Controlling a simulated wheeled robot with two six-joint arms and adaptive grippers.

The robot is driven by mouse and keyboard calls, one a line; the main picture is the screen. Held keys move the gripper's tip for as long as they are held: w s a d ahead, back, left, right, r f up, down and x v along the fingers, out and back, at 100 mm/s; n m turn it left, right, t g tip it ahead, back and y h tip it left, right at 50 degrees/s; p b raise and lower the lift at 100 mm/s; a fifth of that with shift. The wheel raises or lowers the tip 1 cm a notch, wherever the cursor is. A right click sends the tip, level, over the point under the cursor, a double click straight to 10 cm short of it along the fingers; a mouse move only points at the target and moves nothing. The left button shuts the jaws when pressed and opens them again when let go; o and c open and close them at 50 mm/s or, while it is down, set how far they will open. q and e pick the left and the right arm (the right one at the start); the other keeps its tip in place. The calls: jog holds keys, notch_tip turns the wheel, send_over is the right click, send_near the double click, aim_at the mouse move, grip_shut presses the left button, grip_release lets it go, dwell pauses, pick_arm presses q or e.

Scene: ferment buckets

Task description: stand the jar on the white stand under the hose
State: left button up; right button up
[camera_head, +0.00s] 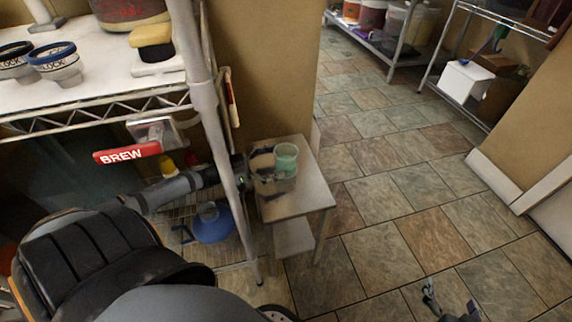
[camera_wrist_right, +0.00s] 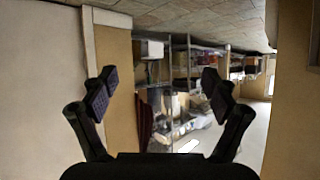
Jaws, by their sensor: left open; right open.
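A pale green, open-topped jar (camera_head: 286,163) stands upright on a small whitish side table (camera_head: 312,196) beside the metal shelf. My left arm passes behind the shelf post, and my left gripper (camera_head: 262,172) is at the left side of the jar, open. Whether it touches the jar I cannot tell. My right gripper (camera_head: 450,306) is low over the floor at the bottom right, open; in the right wrist view (camera_wrist_right: 158,90) its fingers are wide apart with nothing between them. I cannot make out the hose, or a white stand separate from the side table.
The metal shelf (camera_head: 95,102) fills the left side, with a red BREW sign (camera_head: 127,152), cups (camera_head: 58,65) and a yellow sponge (camera_head: 152,42). A blue jug (camera_head: 211,223) sits low behind the post. The tiled floor (camera_head: 400,225) is open to the right.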

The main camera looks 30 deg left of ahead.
pick_arm(q)
jog(key=shift+w+d+b, duration=0.45)
jog(key=shift+w+b, duration=0.1)
jog(key=shift+w, duration=0.05)
jog(key=shift+b+x, duration=0.6)
jog(key=shift+x, duration=0.2)
pick_arm(e)
jog(key=w+r+t, duration=0.2)
jog(key=r+t, duration=0.3)
jog(key=r, duration=0.6)
jog(key=w+r+t, duration=0.2)
jog(key=r+t, duration=0.3)
jog(key=r, duration=0.5)
jog(key=shift+d+r+n+y, duration=0.25)
jog(key=shift+r+n+y, duration=0.05)
jog(key=shift+r, duration=0.1)
pick_arm(q)
jog(key=shift+c, duration=0.4)
jog(key=c, duration=1.4)
jog(key=shift+r, duration=0.1)
pick_arm(e)
jog(key=shift+w+f, duration=0.1)
